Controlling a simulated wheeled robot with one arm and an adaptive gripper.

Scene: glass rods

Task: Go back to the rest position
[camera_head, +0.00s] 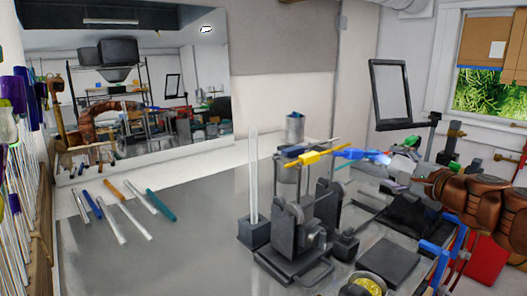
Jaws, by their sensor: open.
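My gripper is not in view in the head camera picture, so I cannot see its place or its jaws. Several glass rods lie spread on the grey table (195,265) at the left, among them an orange rod (128,207), a blue rod (92,204) and a teal rod (161,205). Clear rods (253,180) stand upright in a dark block (255,233).
A dark metal stand (295,240) occupies the table's middle. A yellow-handled tool (315,157) and a blue piece (360,153) lie above it. A brown burner-like device (470,195) stands at right. Coloured rods (15,92) line the left wall. The table's front left is clear.

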